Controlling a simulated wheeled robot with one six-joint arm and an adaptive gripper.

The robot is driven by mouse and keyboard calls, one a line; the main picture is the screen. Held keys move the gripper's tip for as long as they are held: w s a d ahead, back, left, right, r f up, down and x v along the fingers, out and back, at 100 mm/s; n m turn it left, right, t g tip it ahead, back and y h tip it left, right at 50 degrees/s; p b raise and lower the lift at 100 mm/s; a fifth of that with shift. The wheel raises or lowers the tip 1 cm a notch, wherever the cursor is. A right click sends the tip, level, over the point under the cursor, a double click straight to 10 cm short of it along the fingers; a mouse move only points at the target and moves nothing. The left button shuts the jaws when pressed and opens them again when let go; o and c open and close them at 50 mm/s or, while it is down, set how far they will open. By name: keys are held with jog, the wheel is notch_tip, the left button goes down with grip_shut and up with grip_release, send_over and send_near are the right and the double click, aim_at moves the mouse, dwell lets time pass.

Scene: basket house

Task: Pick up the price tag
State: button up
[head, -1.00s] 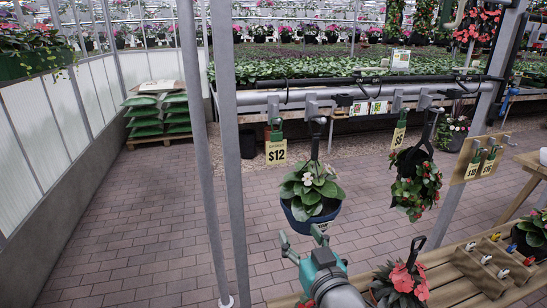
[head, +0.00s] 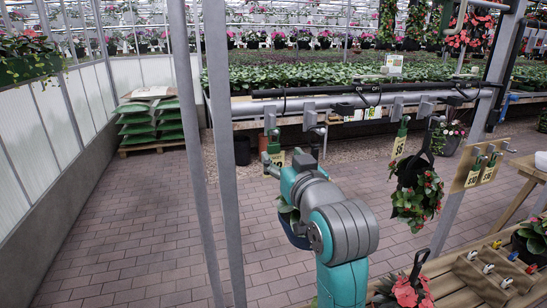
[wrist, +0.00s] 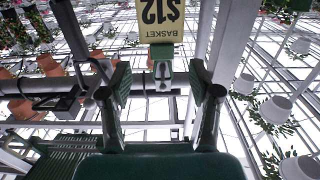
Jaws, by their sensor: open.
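The yellow price tag (wrist: 158,22) reads "$12" and "BASKET" in the wrist view. It hangs from a green clip (wrist: 162,54) on the metal rail; in the head view this clip (head: 273,141) shows above the tag, which is mostly hidden by my gripper. My gripper (wrist: 160,92) is open and empty. In the wrist view its two fingers stand on either side below the clip, with the tag at the top of the picture, beyond the fingertips. No contact shows.
A blue hanging pot (head: 296,234) is mostly hidden behind my arm. Another hanging plant (head: 415,200) and a second tag (head: 398,148) are to the right. A wooden bench (head: 455,285) stands lower right. Grey posts (head: 222,150) rise at left; the brick floor (head: 120,240) there is clear.

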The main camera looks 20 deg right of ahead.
aim_at(275, 148)
jog(key=shift+w+a+r, duration=0.1)
jog(key=shift+w, duration=2.95)
jog(key=c, duration=1)
